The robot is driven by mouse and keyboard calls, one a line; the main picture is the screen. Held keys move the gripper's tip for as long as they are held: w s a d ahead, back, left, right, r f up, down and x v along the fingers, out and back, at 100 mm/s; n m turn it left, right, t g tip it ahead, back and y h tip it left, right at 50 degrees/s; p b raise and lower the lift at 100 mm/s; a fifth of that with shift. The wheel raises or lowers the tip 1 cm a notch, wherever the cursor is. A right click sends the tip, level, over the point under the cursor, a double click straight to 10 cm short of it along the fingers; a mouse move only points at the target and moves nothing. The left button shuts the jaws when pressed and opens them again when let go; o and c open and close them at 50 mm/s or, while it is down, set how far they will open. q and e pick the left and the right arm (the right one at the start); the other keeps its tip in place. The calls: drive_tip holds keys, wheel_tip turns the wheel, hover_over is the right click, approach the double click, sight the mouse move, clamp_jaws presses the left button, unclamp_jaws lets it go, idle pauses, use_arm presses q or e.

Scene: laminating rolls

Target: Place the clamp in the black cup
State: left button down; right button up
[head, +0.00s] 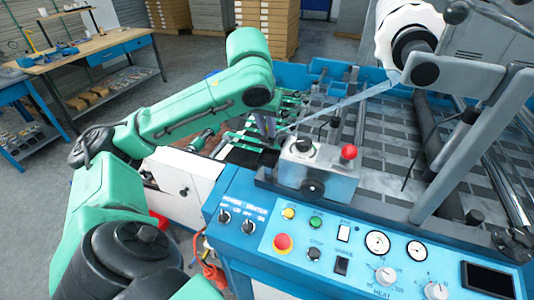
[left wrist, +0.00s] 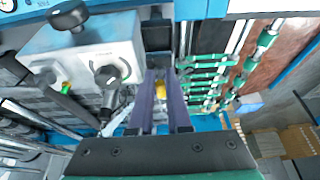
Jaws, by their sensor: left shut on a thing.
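My left gripper (head: 268,132) points down beside the grey control box at the left side of the laminating machine. In the left wrist view, its two purple fingers (left wrist: 162,85) are close together around a small thing with a yellow part (left wrist: 160,88), probably the clamp; the fingers hide most of it. A dark, box-like shape (left wrist: 157,38) lies just beyond the fingertips. It also shows below the gripper in the head view (head: 268,158). I cannot tell for sure whether it is the black cup, or whether the held thing touches it. My right gripper is not in view.
The grey control box (head: 318,172) with a red knob (head: 348,152) stands close beside the gripper. Green rollers (left wrist: 205,75) lie on its other side. The blue control panel (head: 330,240) is in front. A wooden workbench (head: 100,45) stands at the back left.

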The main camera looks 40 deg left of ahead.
sight(266, 143)
use_arm(q)
wheel_tip(266, 143, down, 6)
drive_tip(key=shift+s+b, duration=0.1)
drive_tip(key=shift+b, duration=0.55)
drive_tip(key=shift+f, duration=0.2)
drive_tip(key=c, duration=0.9)
unclamp_jaws()
drive_tip(key=shift+o, duration=0.2)
drive_tip(key=shift+r, duration=0.25)
drive_tip(key=shift+d+r, duration=0.1)
drive_tip(key=shift+r, duration=0.25)
drive_tip(key=p+v, duration=0.2)
drive_tip(key=v, duration=0.9)
drive_tip(key=shift+s, duration=0.2)
